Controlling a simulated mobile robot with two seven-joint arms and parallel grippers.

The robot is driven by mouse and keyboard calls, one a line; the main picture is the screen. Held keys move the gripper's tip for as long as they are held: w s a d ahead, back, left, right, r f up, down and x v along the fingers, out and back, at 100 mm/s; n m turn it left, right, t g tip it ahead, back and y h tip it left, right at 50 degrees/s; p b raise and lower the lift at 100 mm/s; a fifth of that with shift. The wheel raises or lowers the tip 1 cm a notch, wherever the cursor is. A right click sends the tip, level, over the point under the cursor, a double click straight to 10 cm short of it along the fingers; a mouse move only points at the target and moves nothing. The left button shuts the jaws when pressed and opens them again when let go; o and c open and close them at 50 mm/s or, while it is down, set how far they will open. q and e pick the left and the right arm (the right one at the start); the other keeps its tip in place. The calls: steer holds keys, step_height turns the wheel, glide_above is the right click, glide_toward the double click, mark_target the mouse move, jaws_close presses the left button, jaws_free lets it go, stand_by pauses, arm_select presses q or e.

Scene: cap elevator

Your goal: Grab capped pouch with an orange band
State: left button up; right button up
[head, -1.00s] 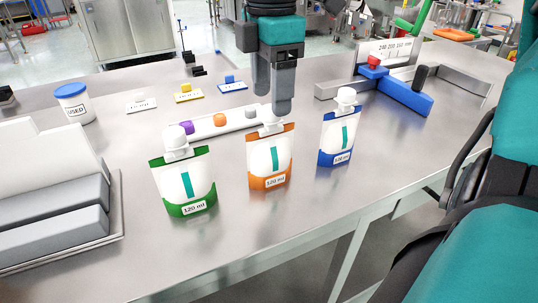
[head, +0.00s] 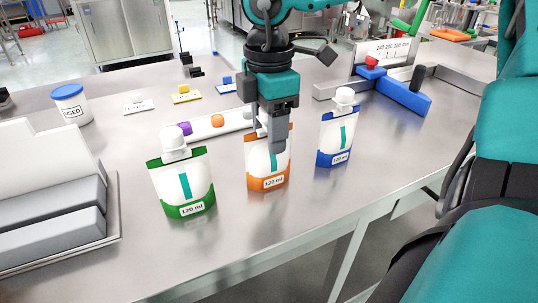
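The pouch with the orange band (head: 267,182) stands upright on the steel table in the middle of the head view. It has a white body, a teal stripe and a 120 ml label. My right gripper (head: 270,138) points down over its top. The fingers are apart, one nearer and one farther, around the cap area. The near finger hides the cap and part of the upper front. I see no clear grip on the pouch. My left gripper is not in view.
A green-banded pouch (head: 183,185) stands to the left and a blue-banded pouch (head: 336,138) to the right, both close by. Behind are a white strip with coloured caps (head: 206,126), a USED jar (head: 72,104) and a blue fixture (head: 401,94). Grey blocks (head: 47,211) lie at left.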

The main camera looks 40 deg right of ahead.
jaws_close()
stand_by(0.5)
step_height(320, 180, up, 20)
steer(key=p, duration=0.2)
stand_by(0.5)
